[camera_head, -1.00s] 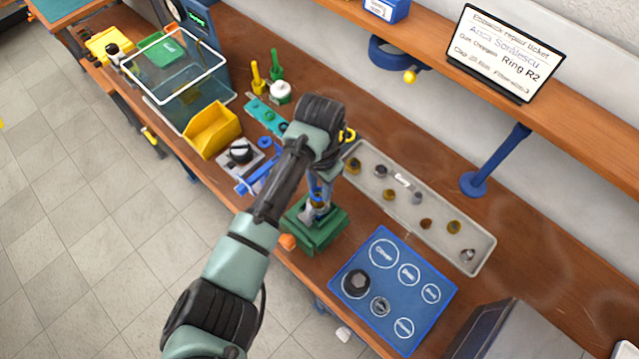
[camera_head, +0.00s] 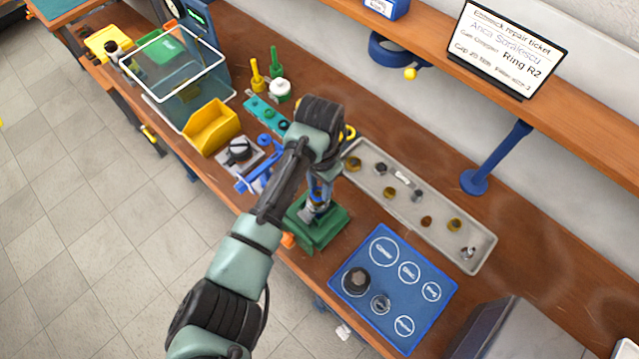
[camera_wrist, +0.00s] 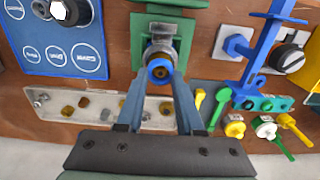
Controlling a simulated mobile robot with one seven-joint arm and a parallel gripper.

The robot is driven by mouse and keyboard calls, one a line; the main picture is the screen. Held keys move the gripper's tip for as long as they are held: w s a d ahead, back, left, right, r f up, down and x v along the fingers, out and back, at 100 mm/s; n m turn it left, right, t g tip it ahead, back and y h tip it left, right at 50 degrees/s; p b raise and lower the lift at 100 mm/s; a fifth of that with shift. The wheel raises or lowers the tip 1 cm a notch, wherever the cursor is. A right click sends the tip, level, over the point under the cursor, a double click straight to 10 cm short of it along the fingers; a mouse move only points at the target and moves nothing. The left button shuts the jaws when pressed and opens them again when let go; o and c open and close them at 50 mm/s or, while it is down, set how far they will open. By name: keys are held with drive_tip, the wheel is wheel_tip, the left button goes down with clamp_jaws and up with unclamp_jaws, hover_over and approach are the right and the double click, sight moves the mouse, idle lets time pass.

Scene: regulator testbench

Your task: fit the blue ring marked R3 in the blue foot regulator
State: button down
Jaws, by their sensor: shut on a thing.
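My gripper (camera_wrist: 158,78) is shut on a blue ring (camera_wrist: 160,70), which lies between the tips of its long blue fingers. The ring is at the mouth of the metal regulator (camera_wrist: 160,46), and brass and dark parts show through its hole. I cannot tell whether it is seated or only in front of the mouth. No mark on it is readable. The regulator sits in a green stand (camera_head: 318,232), also in the wrist view (camera_wrist: 140,40). In the head view my gripper (camera_head: 318,190) is above this stand, and my arm hides much of the regulator.
A grey tray (camera_head: 480,262) of small parts lies behind the stand. A blue mat (camera_head: 440,290) with marked circles is at right. A teal strip (camera_head: 252,103) with small rings, a yellow bin (camera_head: 212,130) and a blue clamp-like tool (camera_head: 245,185) are at left. The ticket screen (camera_head: 505,50) reads "Ring R2".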

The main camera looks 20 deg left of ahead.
drive_tip(key=shift+f+b, duration=0.3)
drive_tip(key=shift+f, duration=0.55)
idle(0.4)
unclamp_jaws()
idle(0.7)
drive_tip(key=shift+r, duration=0.1)
drive_tip(key=shift+r+p, duration=3.95)
